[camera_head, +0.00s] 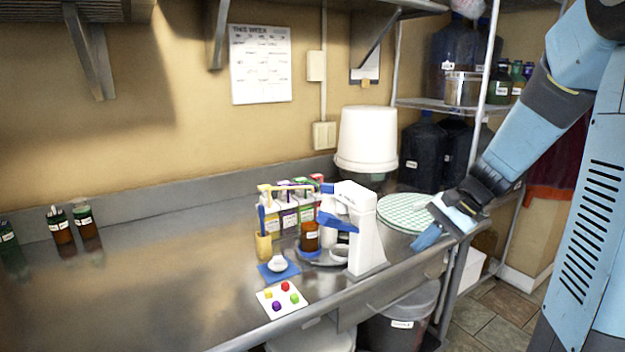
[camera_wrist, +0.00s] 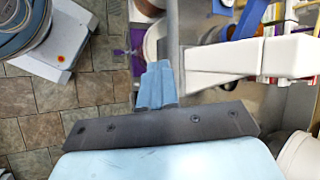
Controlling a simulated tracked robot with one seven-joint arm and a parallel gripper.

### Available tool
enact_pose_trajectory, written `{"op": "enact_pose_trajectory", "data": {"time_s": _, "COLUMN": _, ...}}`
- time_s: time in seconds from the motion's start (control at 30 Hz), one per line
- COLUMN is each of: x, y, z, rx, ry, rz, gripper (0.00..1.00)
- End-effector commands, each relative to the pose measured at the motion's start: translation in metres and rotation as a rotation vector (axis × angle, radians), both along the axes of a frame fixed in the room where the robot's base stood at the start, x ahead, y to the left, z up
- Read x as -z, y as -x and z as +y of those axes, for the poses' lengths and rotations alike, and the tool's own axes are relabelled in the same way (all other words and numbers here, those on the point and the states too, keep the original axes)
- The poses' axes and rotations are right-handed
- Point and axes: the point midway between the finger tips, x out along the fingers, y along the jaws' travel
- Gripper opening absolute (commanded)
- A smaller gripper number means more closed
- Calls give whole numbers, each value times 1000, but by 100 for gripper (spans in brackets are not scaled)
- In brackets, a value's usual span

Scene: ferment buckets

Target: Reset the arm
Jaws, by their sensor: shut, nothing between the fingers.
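My blue arm comes in from the right in the head view. My gripper (camera_head: 426,239) hangs at the counter's front edge, to the right of the white stand machine (camera_head: 365,230) and in front of the green-checked round mat (camera_head: 405,212). Its fingers are shut and hold nothing. The gripper also shows in the wrist view (camera_wrist: 158,88), its blue fingers together, with the white machine (camera_wrist: 245,58) close to the right. I cannot tell whether the fingers touch anything.
A brown bottle (camera_head: 310,237), several cartons (camera_head: 290,212), a blue mat with a white scoop (camera_head: 277,264) and a dotted card (camera_head: 282,299) stand near the machine. A white bucket (camera_head: 366,140) stands behind. A grey bin (camera_head: 400,322) is below.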

Motion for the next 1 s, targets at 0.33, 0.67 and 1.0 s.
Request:
{"op": "enact_pose_trajectory", "data": {"time_s": 0.33, "x": -42, "y": 61, "z": 19, "rx": -222, "ry": 280, "rz": -179, "gripper": 0}}
{"op": "enact_pose_trajectory", "data": {"time_s": 0.67, "x": -75, "y": 114, "z": 21, "rx": -401, "ry": 530, "rz": -374, "gripper": 0}}
{"op": "enact_pose_trajectory", "data": {"time_s": 1.0, "x": -100, "y": 157, "z": 12, "rx": -535, "ry": 750, "rz": -572, "gripper": 0}}
